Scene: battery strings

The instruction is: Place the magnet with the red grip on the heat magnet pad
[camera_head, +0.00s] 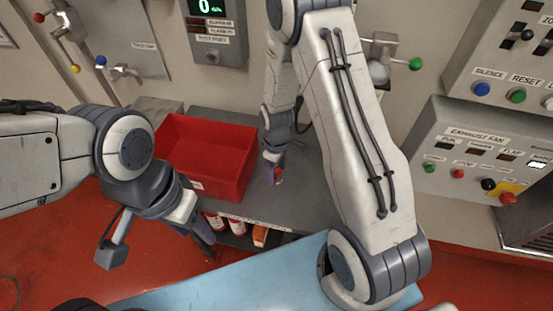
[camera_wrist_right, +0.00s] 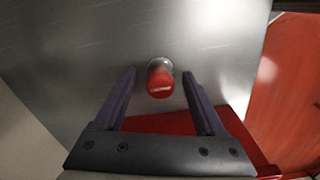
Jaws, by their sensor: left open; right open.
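The magnet with the red grip (camera_wrist_right: 160,80) stands on a grey metal surface in the right wrist view, its grip pointing towards the camera. In the head view its red part (camera_head: 279,176) shows small at my right gripper (camera_head: 273,170), over the grey counter. In the right wrist view my right gripper (camera_wrist_right: 159,74) is open, one finger on each side of the grip, with gaps visible on both sides. My left gripper (camera_head: 205,243) is open and empty at the counter's front edge. I cannot make out the heat magnet pad in either view.
A red open bin (camera_head: 205,152) sits on the grey counter (camera_head: 300,190), left of my right gripper. Bottles (camera_head: 213,222) and an orange box (camera_head: 260,236) stand under the counter. A light blue surface (camera_head: 220,287) lies in front. Control panels (camera_head: 470,160) line the wall.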

